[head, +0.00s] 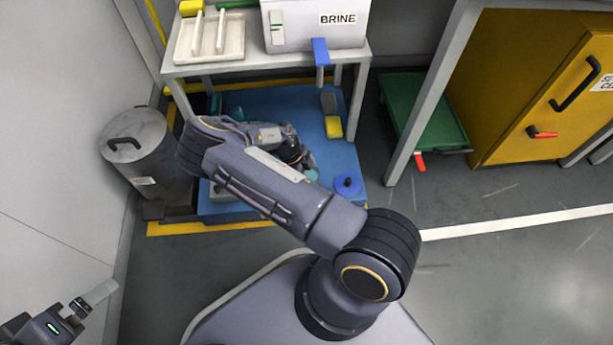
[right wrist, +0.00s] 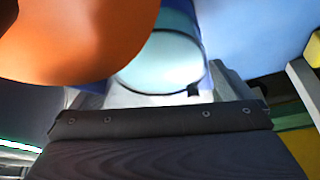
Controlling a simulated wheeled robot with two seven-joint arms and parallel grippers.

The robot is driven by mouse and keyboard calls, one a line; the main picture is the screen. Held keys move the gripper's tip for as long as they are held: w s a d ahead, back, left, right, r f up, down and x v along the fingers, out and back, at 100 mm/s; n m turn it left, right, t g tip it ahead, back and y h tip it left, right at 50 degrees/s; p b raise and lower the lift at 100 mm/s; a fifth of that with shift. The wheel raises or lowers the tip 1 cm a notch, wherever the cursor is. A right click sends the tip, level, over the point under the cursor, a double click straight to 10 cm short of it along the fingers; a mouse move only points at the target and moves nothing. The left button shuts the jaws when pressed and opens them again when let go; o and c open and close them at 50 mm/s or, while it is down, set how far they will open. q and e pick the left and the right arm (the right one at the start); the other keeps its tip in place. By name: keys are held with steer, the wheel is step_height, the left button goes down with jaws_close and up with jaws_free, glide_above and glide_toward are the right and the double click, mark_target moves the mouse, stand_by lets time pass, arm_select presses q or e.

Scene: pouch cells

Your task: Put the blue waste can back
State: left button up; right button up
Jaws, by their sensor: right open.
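A small round blue item with a knob on top (head: 347,186) sits at the right front of the blue platform (head: 232,208); I cannot tell if it is the waste can. In the right wrist view a blue cylinder with a pale teal round end (right wrist: 160,62) lies close ahead of the gripper. It may be the can; I cannot tell whether it is between the fingers. My right gripper (head: 300,160) is open, low over the platform and partly hidden by my forearm. My left gripper (head: 92,298) is at the lower left, away from the platform; its jaw state is unclear.
A grey lidded drum (head: 150,155) stands left of the platform. A white bench (head: 190,69) with a BRINE box (head: 318,38) overhangs the platform. A green tray (head: 425,115) and yellow cabinet (head: 540,90) are right. An orange shape (right wrist: 75,35) fills the wrist view's upper left.

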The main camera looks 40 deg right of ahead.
steer(key=shift+w+r+p, duration=0.1)
steer(key=shift+r+p, duration=0.25)
steer(key=shift+r, duration=0.15)
steer(key=p+v, duration=0.4)
steer(key=v, duration=0.7)
steer(key=s+a+r+n+t+y, duration=0.1)
steer(key=s+a+r+n+y, duration=0.25)
steer(key=r, duration=0.45)
steer(key=s+a+r+n+t+y, duration=0.2)
steer(key=r+n, duration=0.3)
steer(key=r, duration=0.3)
steer(key=s+a+r+n+t+y, duration=0.1)
steer(key=s+a+r+n+y, duration=0.25)
steer(key=r, duration=0.45)
steer(key=s+a+r+n+t+h, duration=0.1)
steer(key=s+r+n+t+h, duration=0.1)
steer(key=s+r+n+t, duration=0.3)
steer(key=s+r+n, duration=0.4)
steer(key=s+n, duration=0.3)
steer(key=n, duration=0.2)
steer(key=shift+s+r+n+h, duration=0.25)
steer(key=shift+n+h, duration=0.05)
steer(key=shift+n, duration=0.1)
